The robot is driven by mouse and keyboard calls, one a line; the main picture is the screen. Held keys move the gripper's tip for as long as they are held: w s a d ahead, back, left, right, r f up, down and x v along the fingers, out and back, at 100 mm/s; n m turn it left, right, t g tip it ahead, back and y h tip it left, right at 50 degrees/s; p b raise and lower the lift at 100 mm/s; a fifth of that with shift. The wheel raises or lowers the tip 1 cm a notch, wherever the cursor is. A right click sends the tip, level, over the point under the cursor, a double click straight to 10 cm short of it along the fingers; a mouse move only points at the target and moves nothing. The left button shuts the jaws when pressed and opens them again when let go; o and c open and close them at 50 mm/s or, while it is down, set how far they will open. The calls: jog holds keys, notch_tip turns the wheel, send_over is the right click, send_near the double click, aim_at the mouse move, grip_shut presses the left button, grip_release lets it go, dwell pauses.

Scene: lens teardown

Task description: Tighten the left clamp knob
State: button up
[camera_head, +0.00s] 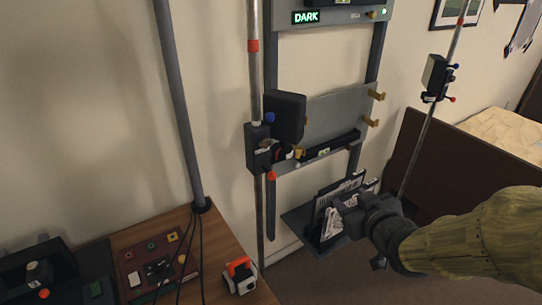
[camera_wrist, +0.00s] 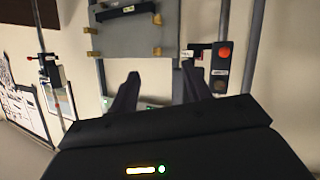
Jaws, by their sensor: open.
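The left clamp (camera_head: 258,148) is a dark block on the left upright pole (camera_head: 254,80). A blue knob (camera_head: 269,117) is at its upper right and a red knob (camera_head: 271,175) at its lower end. A dark box (camera_head: 285,115) stands beside it. How tight either knob is does not show. My gripper (camera_head: 348,208) is in front of the lower shelf, below and right of the left clamp and apart from it. In the wrist view its two fingers (camera_wrist: 160,72) are spread, with nothing seen between them.
A second clamp (camera_head: 435,75) with blue and red knobs sits on the right pole (camera_head: 420,140). The rack panel (camera_head: 325,108) carries brass hooks. Papers (camera_head: 335,220) stand on the lower shelf close to my gripper. A wooden bench (camera_head: 225,250) is at lower left.

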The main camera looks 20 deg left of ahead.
aim_at(266, 144)
jog(key=a+r+n+y+p, duration=0.4)
jog(key=a+r+y+p, duration=0.2)
jog(key=a, duration=0.6)
jog(key=shift+n+y+p, duration=0.4)
jog(key=shift+y+p, duration=0.1)
jog(key=shift+y, duration=0.3)
jog(key=p+x, duration=0.2)
jog(key=x, duration=0.2)
jog(key=f+p+x, duration=0.1)
jog(key=p+x, duration=0.1)
jog(key=x, duration=0.2)
jog(key=p+x, duration=0.3)
jog(key=x, duration=0.1)
jog(key=shift+w+a+f, duration=0.1)
jog(key=shift+a+f, duration=0.2)
jog(key=shift+a, duration=0.05)
